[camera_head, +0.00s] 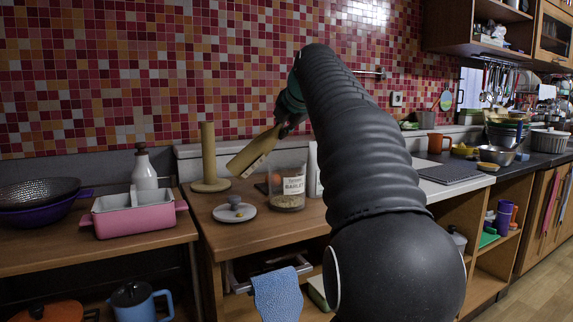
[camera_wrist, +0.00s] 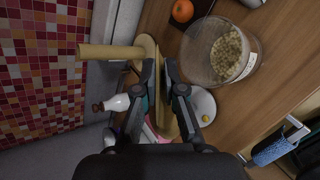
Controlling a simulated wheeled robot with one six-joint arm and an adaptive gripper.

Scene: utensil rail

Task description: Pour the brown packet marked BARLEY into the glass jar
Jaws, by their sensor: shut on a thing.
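The tan-brown packet (camera_head: 254,152) is tilted in the head view, its lower end down to the left and its upper end at my gripper (camera_head: 289,116). In the wrist view my gripper (camera_wrist: 160,82) is shut on the packet (camera_wrist: 163,112), which shows nearly edge-on; its marking cannot be read. The open glass jar (camera_head: 287,190) stands upright on the wooden counter with a BARLEY label. In the wrist view the jar (camera_wrist: 219,50) holds a layer of pale pieces. The packet's lower end appears left of the jar in the head view.
A white lid (camera_head: 235,212) lies left of the jar. A wooden post on a round base (camera_head: 208,160) stands behind it. An orange (camera_wrist: 182,10) is near the jar. A pink dish (camera_head: 131,214) and a white bottle (camera_head: 144,172) stand left.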

